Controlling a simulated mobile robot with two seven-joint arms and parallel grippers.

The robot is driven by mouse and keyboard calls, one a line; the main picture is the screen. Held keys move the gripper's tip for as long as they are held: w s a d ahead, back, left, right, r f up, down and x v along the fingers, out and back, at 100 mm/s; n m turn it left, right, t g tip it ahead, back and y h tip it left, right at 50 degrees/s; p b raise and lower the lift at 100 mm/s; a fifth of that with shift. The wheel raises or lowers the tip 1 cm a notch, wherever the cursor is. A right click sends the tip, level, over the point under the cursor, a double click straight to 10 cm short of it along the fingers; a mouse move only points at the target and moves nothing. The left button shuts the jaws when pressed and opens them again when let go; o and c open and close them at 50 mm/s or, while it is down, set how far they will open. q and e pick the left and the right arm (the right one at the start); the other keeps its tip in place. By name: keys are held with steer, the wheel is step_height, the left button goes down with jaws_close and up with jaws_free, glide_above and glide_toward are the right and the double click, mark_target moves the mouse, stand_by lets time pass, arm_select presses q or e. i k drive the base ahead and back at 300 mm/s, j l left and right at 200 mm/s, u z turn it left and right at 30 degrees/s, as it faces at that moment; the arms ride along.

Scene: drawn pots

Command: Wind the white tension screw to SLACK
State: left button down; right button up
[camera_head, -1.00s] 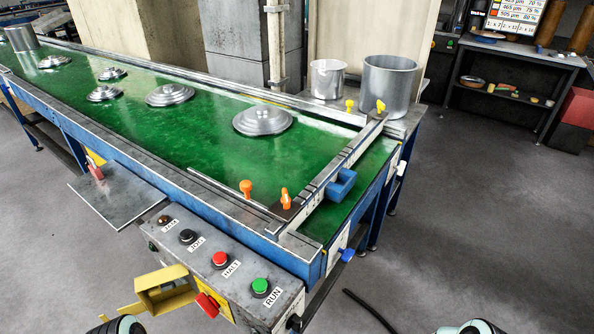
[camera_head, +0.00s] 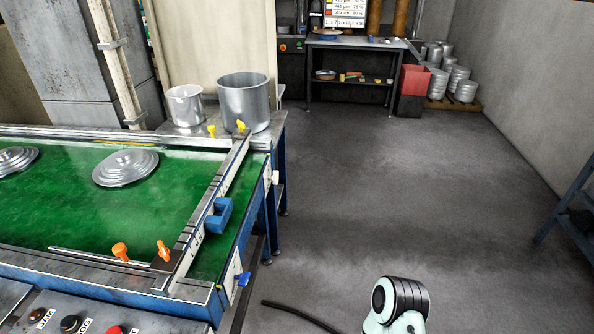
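A small white knob (camera_head: 275,177), which looks like the white tension screw, sticks out at the far corner of the belt table's right end. A blue knob (camera_head: 243,278) sticks out at the near corner of that end, beside a pale plate (camera_head: 231,277). The knob's setting and any SLACK mark are too small to read. The green belt (camera_head: 70,205) lies between the two corners. Part of my arm shows at the bottom right, apart from the table. Neither gripper shows.
A bar with a blue block (camera_head: 218,215) crosses the belt. A large pot (camera_head: 245,103) and a smaller pot (camera_head: 186,106) stand at the table's back corner. Open floor (camera_head: 390,200) lies right of the table. A dark cable (camera_head: 300,312) lies near the front.

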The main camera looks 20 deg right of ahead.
mark_target(273, 178)
steer(key=l+z, duration=0.4)
steer(key=i+u, duration=0.1)
steer(key=u, duration=0.25)
steer(key=i+l+u, duration=0.25)
steer(key=l+u, duration=0.25)
steer(key=i+l+u, duration=0.25)
steer(key=l, duration=0.15)
steer(key=i+l+u, duration=0.1)
steer(key=l, duration=0.6)
steer(key=i+l, duration=0.15)
steer(key=l, duration=0.6)
steer(key=i+l+u, duration=0.15)
steer(key=l, duration=0.6)
steer(key=k+j, duration=0.05)
